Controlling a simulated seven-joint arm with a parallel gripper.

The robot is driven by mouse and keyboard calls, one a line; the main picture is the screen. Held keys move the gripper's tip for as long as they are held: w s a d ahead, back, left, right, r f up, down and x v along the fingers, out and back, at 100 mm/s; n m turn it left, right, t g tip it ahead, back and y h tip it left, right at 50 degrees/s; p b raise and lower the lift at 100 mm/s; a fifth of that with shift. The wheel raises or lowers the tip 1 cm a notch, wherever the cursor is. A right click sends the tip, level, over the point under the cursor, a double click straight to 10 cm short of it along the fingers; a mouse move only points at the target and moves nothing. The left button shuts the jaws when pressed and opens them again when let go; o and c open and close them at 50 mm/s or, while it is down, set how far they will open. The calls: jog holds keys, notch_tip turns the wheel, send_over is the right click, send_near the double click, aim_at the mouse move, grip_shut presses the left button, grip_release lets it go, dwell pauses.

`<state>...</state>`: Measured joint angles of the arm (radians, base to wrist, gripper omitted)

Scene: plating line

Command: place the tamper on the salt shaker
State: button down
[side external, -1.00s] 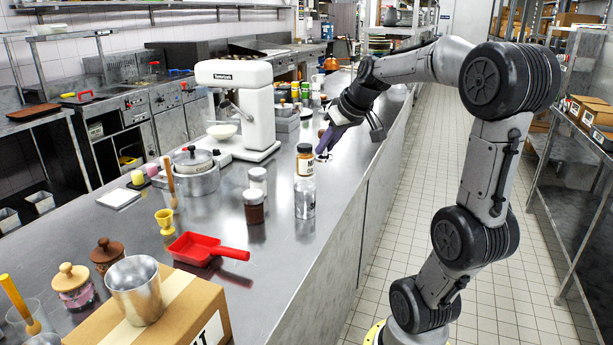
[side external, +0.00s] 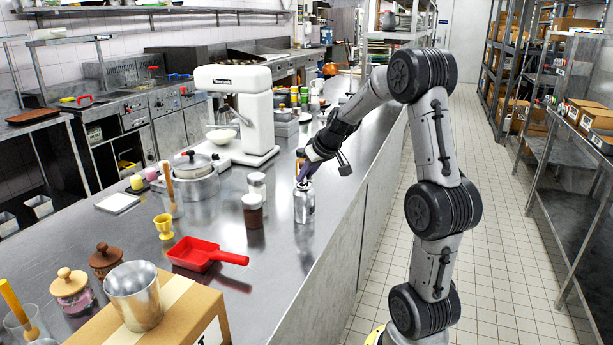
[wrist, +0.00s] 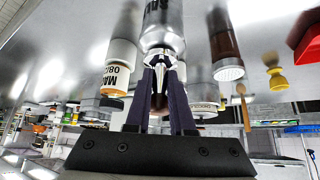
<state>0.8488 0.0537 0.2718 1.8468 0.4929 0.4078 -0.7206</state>
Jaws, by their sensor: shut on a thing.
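The salt shaker (side external: 303,207) is a silvery cylinder standing upright near the counter's right edge. In the wrist view it shows at the top with part of its lettering (wrist: 163,22). My gripper (wrist: 163,70) is shut on the tamper (wrist: 162,57), a small piece with a shiny metal part between the purple fingertips. In the side view my gripper (side external: 305,177) is directly above the shaker, and the fingers mostly hide the tamper. The tamper is at the shaker's top; I cannot tell whether they touch.
A brown-filled shaker (side external: 252,214) and a white-lidded jar (side external: 257,184) stand to the left. A red pan (side external: 195,252) lies nearer the front. The counter right of the shaker is clear.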

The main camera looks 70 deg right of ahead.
jog(key=shift+f, duration=0.2)
jog(key=shift+f, duration=0.1)
jog(key=c, duration=0.8)
grip_release()
